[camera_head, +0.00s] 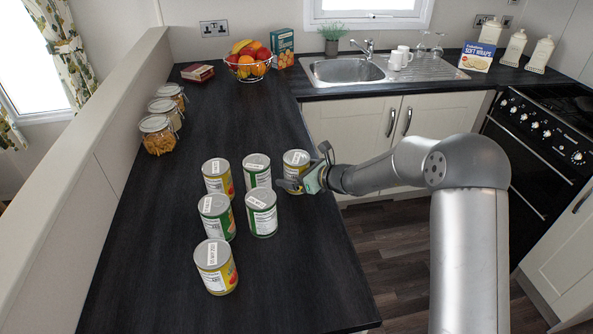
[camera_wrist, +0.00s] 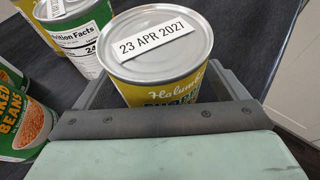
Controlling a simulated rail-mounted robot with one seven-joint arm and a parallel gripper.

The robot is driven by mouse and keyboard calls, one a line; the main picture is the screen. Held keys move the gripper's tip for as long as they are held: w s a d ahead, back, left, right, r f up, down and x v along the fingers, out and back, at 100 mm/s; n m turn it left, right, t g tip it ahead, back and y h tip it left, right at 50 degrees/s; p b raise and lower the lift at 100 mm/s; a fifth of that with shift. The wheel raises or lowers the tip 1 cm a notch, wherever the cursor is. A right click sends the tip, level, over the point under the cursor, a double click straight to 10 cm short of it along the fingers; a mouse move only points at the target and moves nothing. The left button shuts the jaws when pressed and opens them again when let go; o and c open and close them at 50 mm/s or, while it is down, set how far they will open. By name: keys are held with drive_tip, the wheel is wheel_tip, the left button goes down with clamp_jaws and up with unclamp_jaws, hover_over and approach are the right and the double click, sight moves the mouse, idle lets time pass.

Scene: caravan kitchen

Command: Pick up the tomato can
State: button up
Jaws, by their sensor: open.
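Several cans stand upright on the dark worktop; I cannot tell which is the tomato can. My gripper (camera_head: 290,186) is open at the far right yellow can (camera_head: 296,160). In the wrist view this yellow can (camera_wrist: 162,90), with a "23 APR 2027" lid label, sits between my open fingers (camera_wrist: 165,85); contact cannot be told. Other yellow cans stand at the back left (camera_head: 217,184) and front (camera_head: 216,278). Green-labelled cans stand at back middle (camera_head: 257,178), left middle (camera_head: 217,226) and right middle (camera_head: 262,222). A baked beans can (camera_wrist: 25,118) shows at left in the wrist view.
The worktop (camera_head: 140,270) is clear left of the cans; its right edge is close to my gripper. Glass jars (camera_head: 158,135) line the left ledge.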

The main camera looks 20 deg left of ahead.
drive_tip(key=c, duration=1.3)
drive_tip(key=shift+c, duration=0.5)
drive_tip(key=shift+r, duration=0.2)
